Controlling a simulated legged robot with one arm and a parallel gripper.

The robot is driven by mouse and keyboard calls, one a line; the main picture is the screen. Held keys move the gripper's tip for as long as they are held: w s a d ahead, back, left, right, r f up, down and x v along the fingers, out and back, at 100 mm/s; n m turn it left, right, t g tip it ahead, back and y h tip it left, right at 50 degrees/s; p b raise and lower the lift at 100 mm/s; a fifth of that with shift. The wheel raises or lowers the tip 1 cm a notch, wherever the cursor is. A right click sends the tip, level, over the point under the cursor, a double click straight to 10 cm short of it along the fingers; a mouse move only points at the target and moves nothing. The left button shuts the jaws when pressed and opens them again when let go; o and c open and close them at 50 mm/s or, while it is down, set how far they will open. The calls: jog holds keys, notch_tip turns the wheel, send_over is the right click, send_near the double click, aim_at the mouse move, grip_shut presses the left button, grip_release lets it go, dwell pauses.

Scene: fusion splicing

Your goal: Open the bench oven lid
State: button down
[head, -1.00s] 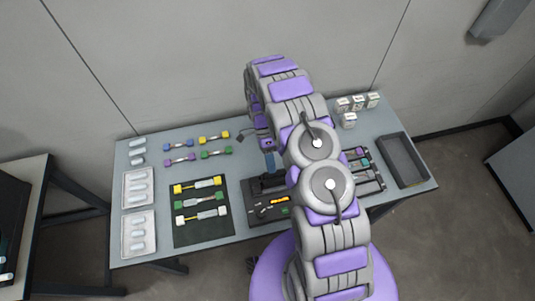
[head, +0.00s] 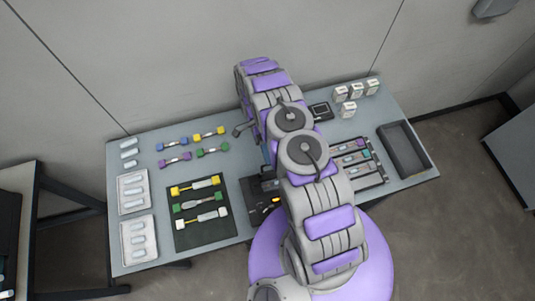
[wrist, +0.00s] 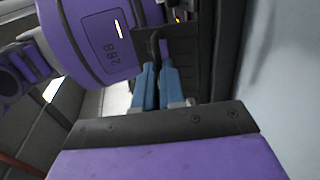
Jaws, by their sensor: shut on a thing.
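My gripper (wrist: 156,72) shows in the wrist view as two blue fingers, close together and shut on a thin dark piece, which looks like a handle or lid edge. A dark ribbed body (wrist: 197,62) stands right beside the fingers; I cannot tell for sure whether it is the bench oven. In the head view, a dark unit (head: 256,190) on the bench, left of my arm, is partly hidden by it. The oven lid and its angle cannot be made out. My arm covers most of the gripper in the head view.
The bench (head: 150,258) holds a black mat (head: 205,237) with several coloured connectors, white trays (head: 121,241) at left, and a rack (head: 372,178) and an empty dark tray (head: 403,150) at right. White boxes (head: 348,109) and a small black device (head: 320,111) stand at the back.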

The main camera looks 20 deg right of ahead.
jog(key=shift+f, duration=0.15)
jog(key=c, duration=1.2)
grip_release()
jog(key=s+r+p, duration=0.1)
jog(key=s, duration=0.4)
jog(key=s+r+p, duration=0.1)
jog(key=s+r, duration=0.1)
jog(key=s, duration=0.3)
jog(key=s+r+p, duration=0.1)
jog(key=s+r, duration=0.1)
jog(key=s, duration=0.4)
jog(key=shift+d, duration=0.3)
